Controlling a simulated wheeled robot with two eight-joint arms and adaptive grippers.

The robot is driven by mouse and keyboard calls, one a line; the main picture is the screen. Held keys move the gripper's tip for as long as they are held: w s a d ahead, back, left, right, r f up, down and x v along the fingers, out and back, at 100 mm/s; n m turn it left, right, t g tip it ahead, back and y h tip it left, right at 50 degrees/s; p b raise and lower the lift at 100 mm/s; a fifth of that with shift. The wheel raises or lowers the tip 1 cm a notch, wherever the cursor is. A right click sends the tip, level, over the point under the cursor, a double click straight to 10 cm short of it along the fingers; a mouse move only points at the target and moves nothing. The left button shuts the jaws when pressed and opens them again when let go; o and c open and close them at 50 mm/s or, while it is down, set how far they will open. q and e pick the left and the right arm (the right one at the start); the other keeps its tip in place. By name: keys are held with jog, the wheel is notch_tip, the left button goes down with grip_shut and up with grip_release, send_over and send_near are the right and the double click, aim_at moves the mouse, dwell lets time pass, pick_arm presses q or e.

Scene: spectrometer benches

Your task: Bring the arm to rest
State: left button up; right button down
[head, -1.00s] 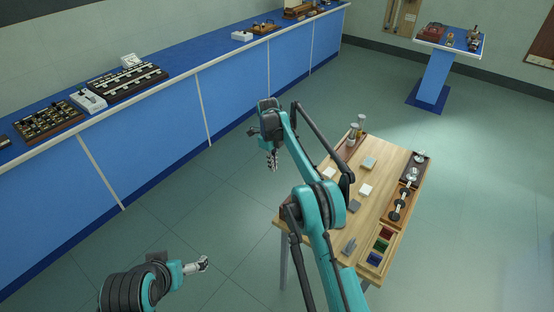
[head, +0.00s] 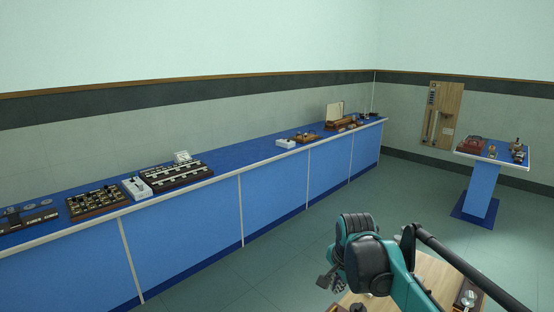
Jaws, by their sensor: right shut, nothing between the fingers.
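My right arm, teal and black, comes in from the lower right. Its gripper (head: 330,282) hangs small and dark just left of the wrist, partly blurred into the arm's dark parts. It is shut and empty, in the air beside the left edge of the wooden table (head: 436,272), touching nothing that I can see. My left arm and gripper are outside the picture.
A long blue bench (head: 275,200) runs along the wall, with a switch panel (head: 176,175) and a white box (head: 137,187) on it. A small blue stand (head: 481,190) is at the right. The floor (head: 275,270) between bench and arm is clear.

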jog(key=s+d+f+n+t+b, duration=0.1)
jog(key=s+f+n, duration=0.4)
jog(key=s, duration=0.6)
jog(key=s+d+f+n+t+b, duration=0.1)
jog(key=s+f+n+t+b, duration=0.1)
jog(key=s+f+n, duration=0.4)
jog(key=s+n, duration=0.1)
jog(key=s, duration=0.4)
jog(key=shift+f, duration=0.15)
